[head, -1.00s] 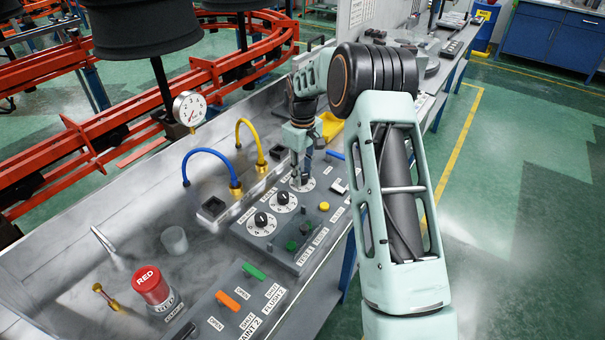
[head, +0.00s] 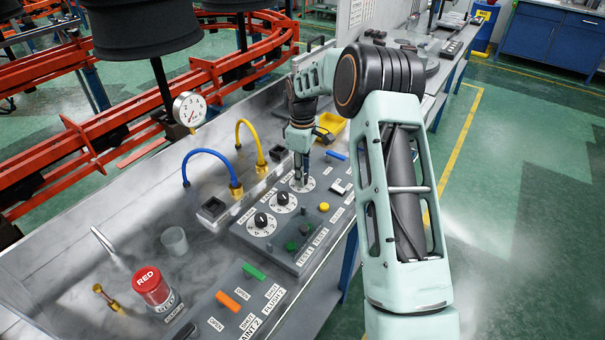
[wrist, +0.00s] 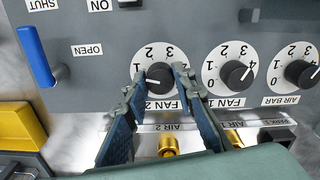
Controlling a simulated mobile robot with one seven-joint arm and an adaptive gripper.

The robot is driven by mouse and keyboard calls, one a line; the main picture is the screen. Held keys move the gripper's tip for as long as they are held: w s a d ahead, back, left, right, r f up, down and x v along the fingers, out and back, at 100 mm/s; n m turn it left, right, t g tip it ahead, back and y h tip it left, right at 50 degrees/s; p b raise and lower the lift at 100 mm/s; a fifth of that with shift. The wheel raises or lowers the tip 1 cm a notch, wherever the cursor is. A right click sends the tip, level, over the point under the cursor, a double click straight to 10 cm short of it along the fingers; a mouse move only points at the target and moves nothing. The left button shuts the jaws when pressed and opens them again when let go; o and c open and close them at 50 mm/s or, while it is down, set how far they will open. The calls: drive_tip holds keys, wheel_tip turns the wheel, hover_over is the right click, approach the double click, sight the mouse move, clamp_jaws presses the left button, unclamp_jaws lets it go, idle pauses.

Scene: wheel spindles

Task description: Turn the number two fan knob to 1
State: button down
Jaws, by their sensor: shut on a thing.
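The fan 2 knob (wrist: 159,74) is black on a round white dial (wrist: 150,48), labelled FAN 2 upside down in the wrist view. Its white mark points left, toward the low-number side; the left finger covers part of the scale there, so I cannot read the exact number. My gripper (wrist: 158,82) has one finger on each side of this knob and is shut on it. In the head view my gripper (head: 301,181) reaches down onto the farthest dial (head: 308,186) of the row, hiding its knob.
A blue handle (wrist: 36,55) and yellow tray (wrist: 20,130) lie left. Blue (head: 210,153) and yellow (head: 253,128) hoses arch beside the panel.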

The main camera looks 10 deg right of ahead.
drive_tip(key=c, duration=1.6)
unclamp_jaws()
drive_tip(key=shift+r, duration=0.1)
wheel_tip(320, 180, up, 12)
drive_tip(key=shift+a, duration=0.1)
